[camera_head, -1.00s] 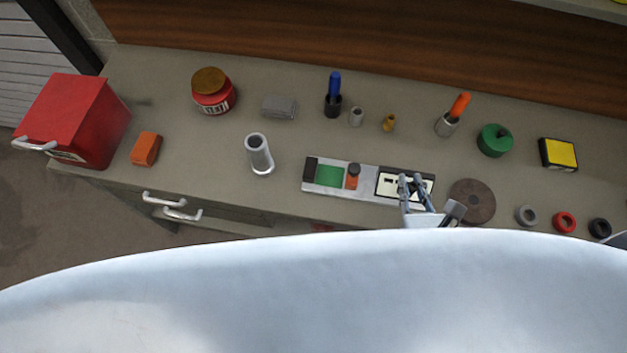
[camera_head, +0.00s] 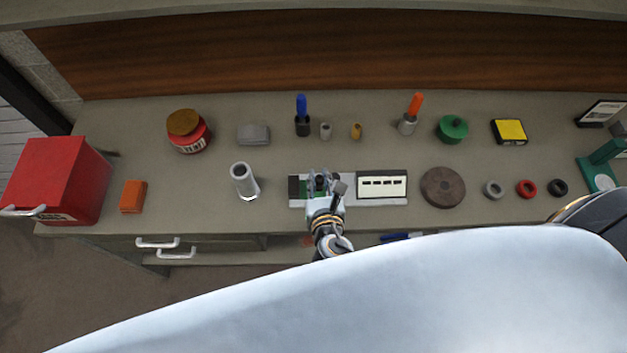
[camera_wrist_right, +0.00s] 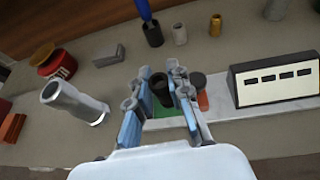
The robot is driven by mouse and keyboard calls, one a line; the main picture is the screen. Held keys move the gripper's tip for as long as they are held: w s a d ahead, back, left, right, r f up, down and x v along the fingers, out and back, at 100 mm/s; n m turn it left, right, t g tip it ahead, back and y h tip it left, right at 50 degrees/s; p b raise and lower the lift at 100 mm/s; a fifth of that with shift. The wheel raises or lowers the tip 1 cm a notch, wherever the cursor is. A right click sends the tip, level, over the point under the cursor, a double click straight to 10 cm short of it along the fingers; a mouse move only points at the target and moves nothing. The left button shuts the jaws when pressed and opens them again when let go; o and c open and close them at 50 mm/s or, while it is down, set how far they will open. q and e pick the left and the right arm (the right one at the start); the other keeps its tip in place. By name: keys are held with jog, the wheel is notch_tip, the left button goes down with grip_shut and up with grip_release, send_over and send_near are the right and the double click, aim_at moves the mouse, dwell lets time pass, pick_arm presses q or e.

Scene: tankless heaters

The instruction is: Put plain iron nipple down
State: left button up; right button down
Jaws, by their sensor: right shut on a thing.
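My right gripper (camera_head: 319,180) is over the green part of the pale tray (camera_head: 380,202), near its left end. In the right wrist view its blue-grey fingers are shut on a dark cylinder, the plain iron nipple (camera_wrist_right: 160,86). The nipple is roughly upright over the green pad (camera_wrist_right: 165,123); whether it touches the pad cannot be told. An orange piece with a dark cap (camera_wrist_right: 203,98) stands close to the fingers on the right. My left gripper is not in view.
The white-faced block (camera_head: 382,184) sits on the tray's right part. Cups and fittings stand behind. A red box (camera_head: 58,178) is at the far left.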

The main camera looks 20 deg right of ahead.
jog(key=w+f+b, duration=0.1)
jog(key=f, duration=0.1)
jog(key=w+f+b, duration=0.1)
jog(key=shift+w+a+f+b, duration=0.1)
jog(key=shift+f+b, duration=0.2)
jog(key=shift+f, duration=0.1)
jog(key=shift+w+f+b, duration=0.4)
jog(key=shift+w+b, duration=0.05)
jog(key=shift+w, duration=0.1)
jog(key=shift+w+f+b, duration=0.15)
jog(key=shift+f+b, duration=0.1)
jog(key=shift+b, duration=0.05)
jog(key=f+b, duration=0.1)
jog(key=b, duration=0.1)
jog(key=f+b, duration=0.2)
jog(key=shift+w+f+b, duration=0.2)
jog(key=shift+f+b, duration=0.1)
jog(key=shift+r, duration=0.15)
jog(key=c, duration=1.3)
grip_release()
